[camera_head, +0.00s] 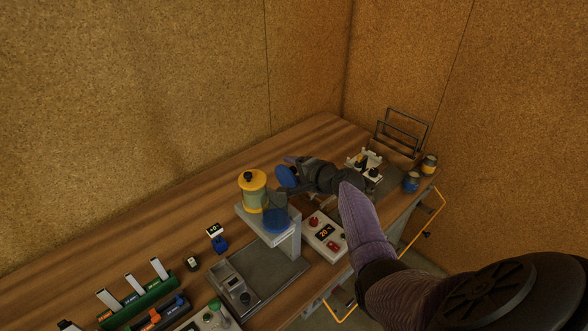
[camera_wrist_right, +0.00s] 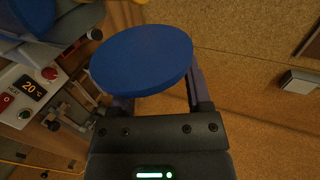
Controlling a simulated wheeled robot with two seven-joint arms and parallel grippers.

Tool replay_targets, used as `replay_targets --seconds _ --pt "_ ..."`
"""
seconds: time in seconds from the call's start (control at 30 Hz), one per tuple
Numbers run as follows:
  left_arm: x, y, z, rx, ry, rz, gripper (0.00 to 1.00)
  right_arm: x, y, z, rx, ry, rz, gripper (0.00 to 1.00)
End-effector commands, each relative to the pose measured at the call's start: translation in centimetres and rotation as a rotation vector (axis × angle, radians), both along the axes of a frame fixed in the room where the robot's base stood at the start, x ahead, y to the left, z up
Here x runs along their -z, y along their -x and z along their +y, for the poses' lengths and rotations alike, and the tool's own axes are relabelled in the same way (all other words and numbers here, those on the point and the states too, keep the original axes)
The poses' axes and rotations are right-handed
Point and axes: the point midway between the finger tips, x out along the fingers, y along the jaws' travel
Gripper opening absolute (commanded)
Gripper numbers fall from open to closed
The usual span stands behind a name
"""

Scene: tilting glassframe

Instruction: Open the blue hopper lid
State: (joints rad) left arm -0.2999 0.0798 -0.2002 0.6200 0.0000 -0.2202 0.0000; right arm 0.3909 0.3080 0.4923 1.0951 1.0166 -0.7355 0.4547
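The blue lid (camera_head: 287,177) is a round disc, clear of the blue hopper (camera_head: 275,216) and tilted, up and slightly right of it in the head view. My right gripper (camera_head: 297,170) holds it. In the right wrist view the lid (camera_wrist_right: 142,58) fills the space between the two fingers, which sit at its sides; the exact contact is partly hidden. The blue hopper stands on a grey machine beside a yellow-lidded hopper (camera_head: 252,190); part of it also shows in the right wrist view (camera_wrist_right: 55,18). My left gripper is out of view.
A control box with a red knob and display (camera_head: 325,236) stands right of the machine. A white rack (camera_head: 364,164), small jars (camera_head: 411,181) and a wire frame (camera_head: 401,130) are at the right end. A green holder (camera_head: 140,300) and small items crowd the left front. The back left wood is clear.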

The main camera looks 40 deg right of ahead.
Motion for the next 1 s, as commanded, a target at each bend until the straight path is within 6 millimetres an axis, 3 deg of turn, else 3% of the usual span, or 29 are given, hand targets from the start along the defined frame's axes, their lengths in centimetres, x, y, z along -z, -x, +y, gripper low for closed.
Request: replay_targets --seconds 0.3,0.7,1.0 --pt "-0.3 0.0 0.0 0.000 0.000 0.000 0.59 -0.2 0.4 0.0 0.000 0.001 0.000 0.63" --pt "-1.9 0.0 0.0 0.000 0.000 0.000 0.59 -3.2 7.7 -0.5 0.000 0.003 0.002 0.63" --pt "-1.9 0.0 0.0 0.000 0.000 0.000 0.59 -3.8 9.2 -0.6 0.000 0.000 0.000 0.63"
